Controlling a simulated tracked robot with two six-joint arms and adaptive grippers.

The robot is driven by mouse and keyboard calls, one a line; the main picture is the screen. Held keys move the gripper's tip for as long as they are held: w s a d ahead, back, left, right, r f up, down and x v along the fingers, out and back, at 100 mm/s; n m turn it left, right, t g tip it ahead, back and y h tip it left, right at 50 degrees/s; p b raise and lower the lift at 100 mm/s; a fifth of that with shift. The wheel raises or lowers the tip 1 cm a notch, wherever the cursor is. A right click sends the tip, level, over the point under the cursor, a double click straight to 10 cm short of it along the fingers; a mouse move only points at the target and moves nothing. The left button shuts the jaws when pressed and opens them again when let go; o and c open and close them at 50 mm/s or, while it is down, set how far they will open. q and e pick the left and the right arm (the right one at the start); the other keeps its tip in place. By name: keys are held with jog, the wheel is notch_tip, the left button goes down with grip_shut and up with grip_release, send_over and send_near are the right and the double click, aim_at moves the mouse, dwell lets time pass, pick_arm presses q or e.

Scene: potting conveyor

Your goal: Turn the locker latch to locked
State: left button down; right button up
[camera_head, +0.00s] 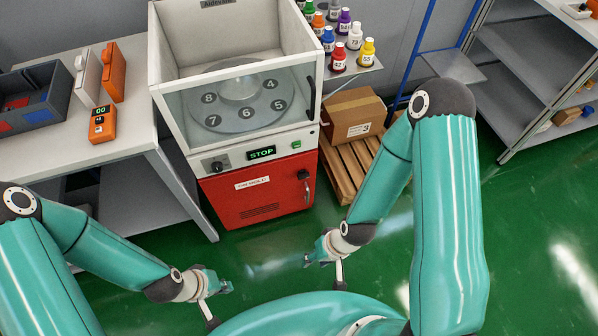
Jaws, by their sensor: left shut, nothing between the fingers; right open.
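The red locker (258,199) is the lower part of a white machine and its door is shut. A small dark latch (305,177) sits at the upper right of the door. It looks roughly upright, but it is too small to tell its exact setting. My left gripper (227,288) is shut and empty, low over the floor in front of the locker. My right gripper (308,261) is open and empty, below and in front of the latch, apart from it. Nothing hides the latch.
Above the locker are a STOP display (262,153), a dark knob (216,166) and a clear-fronted chamber with a numbered disc (238,117). A grey table (140,130) stands left. A wooden pallet (340,165) with a cardboard box (353,114) stands right. The floor between is clear.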

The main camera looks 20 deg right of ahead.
jog(key=shift+d, duration=0.2)
jog(key=shift+o, duration=2)
jog(key=shift+w+f, duration=0.15)
jog(key=shift+f, duration=0.1)
jog(key=shift+o, duration=1.2)
jog(key=w+d+f+n+t+b, duration=0.1)
jog(key=w+d+f+t+b, duration=0.1)
jog(key=w+f+t+b, duration=0.5)
jog(key=w+f+b, duration=0.4)
jog(key=w+f, duration=0.2)
jog(key=f, duration=0.2)
jog(key=shift+w+d+n+t+h+b, duration=0.2)
jog(key=shift+d+n+t+h+b, duration=0.1)
jog(key=shift+d+n+t+b, duration=0.1)
jog(key=t+h+b, duration=0.3)
jog(key=t+b, duration=0.7)
send_near(305, 178)
jog(key=w+b, duration=0.1)
jog(key=w, duration=0.4)
jog(key=w+b, duration=0.1)
jog(key=w, duration=0.3)
jog(key=shift+w+a+r, duration=0.2)
jog(key=shift+w, duration=0.2)
